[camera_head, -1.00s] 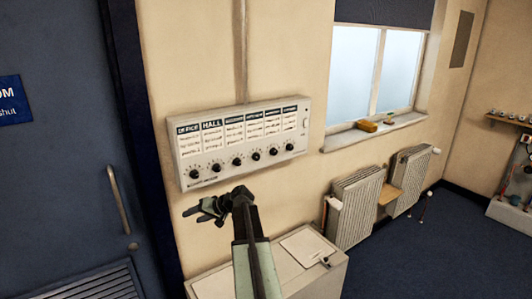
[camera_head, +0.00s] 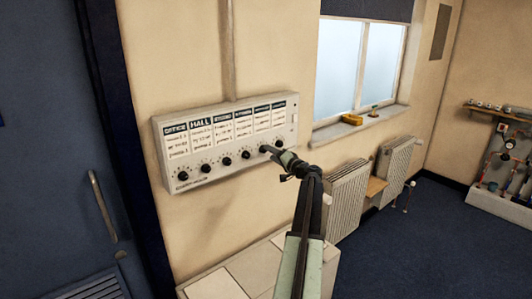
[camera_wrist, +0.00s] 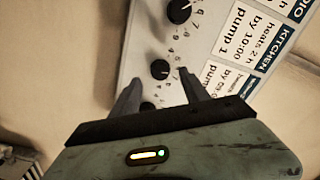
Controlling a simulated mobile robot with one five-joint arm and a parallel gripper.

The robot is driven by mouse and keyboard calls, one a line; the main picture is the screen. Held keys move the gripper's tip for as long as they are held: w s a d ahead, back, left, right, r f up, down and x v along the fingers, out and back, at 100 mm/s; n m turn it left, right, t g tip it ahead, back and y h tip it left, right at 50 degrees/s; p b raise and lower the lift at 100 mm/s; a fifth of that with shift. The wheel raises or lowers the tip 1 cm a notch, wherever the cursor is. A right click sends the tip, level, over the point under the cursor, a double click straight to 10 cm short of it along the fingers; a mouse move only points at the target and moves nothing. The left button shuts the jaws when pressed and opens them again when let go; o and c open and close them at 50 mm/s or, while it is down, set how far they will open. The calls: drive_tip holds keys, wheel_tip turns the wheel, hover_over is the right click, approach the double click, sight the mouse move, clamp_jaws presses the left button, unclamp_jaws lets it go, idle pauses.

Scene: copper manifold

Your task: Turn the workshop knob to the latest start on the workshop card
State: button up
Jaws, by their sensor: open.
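A pale control panel (camera_head: 172,187) on the wall carries a row of cards with dark headings above a row of black knobs. The fifth card (camera_head: 262,118) from the left has a heading too small to read in the head view. My gripper (camera_head: 276,158) is at the panel's lower right, partly hiding the right-hand knobs. In the wrist view my gripper (camera_wrist: 160,76) is open, its fingertips either side of one knob (camera_wrist: 160,68). That knob lines up with the card beside the kitchen card (camera_wrist: 232,50); contact cannot be told. Its pointer is unclear.
Another knob (camera_wrist: 179,10) sits beyond the fingertips, and one (camera_wrist: 148,106) is partly hidden by a finger. A pale cabinet (camera_head: 215,287) stands below the panel. Radiators (camera_head: 345,203) are to the right, under a windowsill (camera_head: 360,124). A blue door (camera_head: 50,150) is at left.

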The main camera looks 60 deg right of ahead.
drive_tip(key=x, duration=0.3)
drive_tip(key=shift+w, duration=0.25)
clamp_jaws()
drive_tip(key=shift+s, duration=0.1)
drive_tip(key=shift+m, duration=2.8)
unclamp_jaws()
